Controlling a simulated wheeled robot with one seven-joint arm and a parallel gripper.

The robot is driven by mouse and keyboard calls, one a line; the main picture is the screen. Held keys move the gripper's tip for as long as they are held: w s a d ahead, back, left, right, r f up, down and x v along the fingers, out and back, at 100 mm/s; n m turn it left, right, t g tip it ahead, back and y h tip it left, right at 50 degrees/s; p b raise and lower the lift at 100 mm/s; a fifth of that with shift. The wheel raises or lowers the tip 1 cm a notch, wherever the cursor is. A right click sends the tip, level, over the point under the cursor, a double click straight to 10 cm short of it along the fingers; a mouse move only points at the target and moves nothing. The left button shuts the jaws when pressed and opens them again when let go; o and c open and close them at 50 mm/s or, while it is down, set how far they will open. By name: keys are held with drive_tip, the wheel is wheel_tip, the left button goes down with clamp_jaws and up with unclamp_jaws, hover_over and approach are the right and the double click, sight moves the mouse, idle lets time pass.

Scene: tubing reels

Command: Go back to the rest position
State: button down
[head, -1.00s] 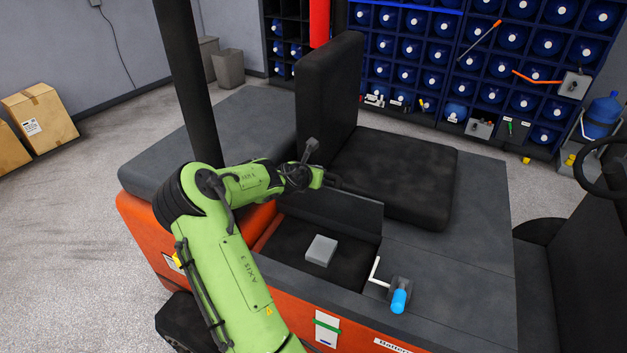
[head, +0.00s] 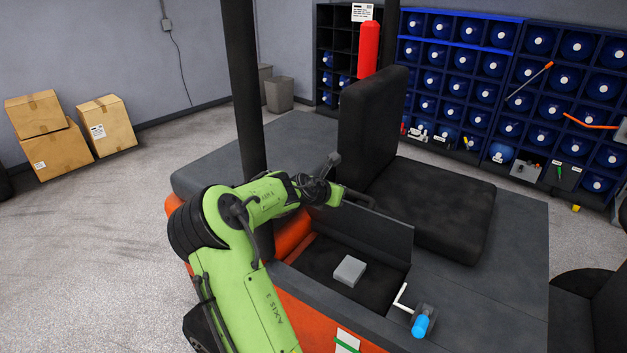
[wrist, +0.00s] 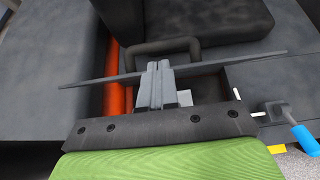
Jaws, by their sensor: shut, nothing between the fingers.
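My green arm reaches from the bottom of the head view over an orange and dark grey vehicle. My gripper (head: 338,196) is at the left end of the open compartment, near the black seat. In the wrist view my gripper (wrist: 158,70) has its two fingers together with nothing between them. A dark handle-like bar (wrist: 160,47) lies just beyond the fingertips in that view; I cannot tell whether they touch.
A grey block (head: 349,270) lies in the compartment (head: 318,262). A crank with a blue grip (head: 420,326) stands at its right. The seat (head: 436,200) and upright backrest (head: 370,135) are close to my gripper. A dark post (head: 245,90) rises behind my arm. Boxes (head: 105,125) stand far left.

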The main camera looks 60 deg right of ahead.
drive_tip(key=w+a+f+m+t+y+b, duration=0.1)
drive_tip(key=w+a+m+t+y+b, duration=0.2)
drive_tip(key=a, duration=0.6)
drive_tip(key=w+a+m+y, duration=0.15)
drive_tip(key=a+m, duration=0.25)
drive_tip(key=a, duration=0.4)
drive_tip(key=w+a+f+m+t+y+b, duration=0.1)
drive_tip(key=a+m+t+y+b, duration=0.2)
drive_tip(key=a, duration=0.6)
drive_tip(key=s+a+m+y+b, duration=0.1)
drive_tip(key=s+a+m, duration=0.1)
drive_tip(key=s+a, duration=0.3)
drive_tip(key=s+a+m+y+b, duration=0.1)
drive_tip(key=s+a, duration=0.4)
drive_tip(key=a, duration=0.6)
drive_tip(key=s+a+m+y+b, duration=0.1)
drive_tip(key=s+a+m, duration=0.3)
drive_tip(key=a, duration=0.4)
drive_tip(key=shift+s+f+m+y, duration=0.25)
drive_tip(key=shift+s+y, duration=0.2)
drive_tip(key=shift+y, duration=0.3)
drive_tip(key=shift+s+a+r, duration=0.1)
